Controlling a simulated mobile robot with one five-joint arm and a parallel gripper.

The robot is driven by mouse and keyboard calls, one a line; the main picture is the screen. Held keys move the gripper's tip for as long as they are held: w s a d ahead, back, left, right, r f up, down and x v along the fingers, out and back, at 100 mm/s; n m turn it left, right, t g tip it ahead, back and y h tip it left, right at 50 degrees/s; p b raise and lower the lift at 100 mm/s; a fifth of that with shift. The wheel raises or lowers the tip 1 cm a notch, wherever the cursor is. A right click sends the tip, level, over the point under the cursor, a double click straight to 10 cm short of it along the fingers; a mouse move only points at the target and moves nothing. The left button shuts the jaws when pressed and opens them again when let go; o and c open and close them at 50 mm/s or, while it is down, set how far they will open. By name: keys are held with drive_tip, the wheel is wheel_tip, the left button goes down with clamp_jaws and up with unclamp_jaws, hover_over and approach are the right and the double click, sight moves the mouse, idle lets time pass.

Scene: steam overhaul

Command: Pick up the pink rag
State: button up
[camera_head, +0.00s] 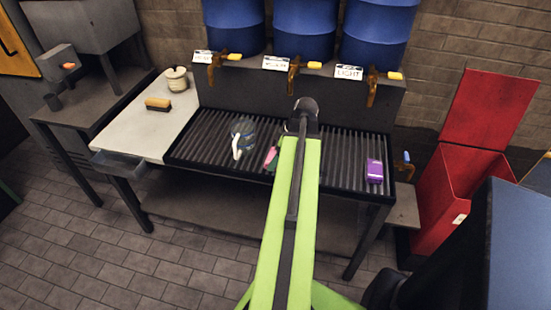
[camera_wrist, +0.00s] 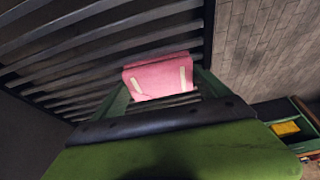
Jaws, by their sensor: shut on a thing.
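The pink rag (camera_wrist: 158,74) is folded and sits between the two fingers of my gripper (camera_wrist: 161,82) in the wrist view, with the slats of the grate close behind it. My gripper is shut on it. In the head view a small part of the pink rag (camera_head: 271,156) shows just left of my green arm, over the slatted bench top (camera_head: 340,150). My arm hides most of the gripper there. I cannot tell whether the rag still touches the slats.
A clear jug with a white handle (camera_head: 241,138) stands close left of the rag. A purple box (camera_head: 374,171) lies on the slats at right. Blue drums (camera_head: 305,30) with taps overhang the back. An open red bin (camera_head: 455,195) stands right. A brush (camera_head: 158,104) lies at left.

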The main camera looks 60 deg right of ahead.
drive_tip(key=shift+r, duration=0.1)
drive_tip(key=r+p, duration=0.5)
drive_tip(key=shift+s+d+r, duration=0.1)
drive_tip(key=shift+s+d, duration=0.15)
drive_tip(key=shift+d, duration=0.1)
drive_tip(key=s+d+r+p, duration=0.5)
drive_tip(key=s+d+p, duration=0.1)
drive_tip(key=s+d, duration=0.1)
drive_tip(key=shift+s+d+r, duration=0.2)
drive_tip(key=shift+s+r, duration=0.1)
drive_tip(key=shift+s, duration=0.2)
drive_tip(key=o, duration=0.8)
drive_tip(key=c, duration=0.6)
drive_tip(key=shift+c, duration=0.2)
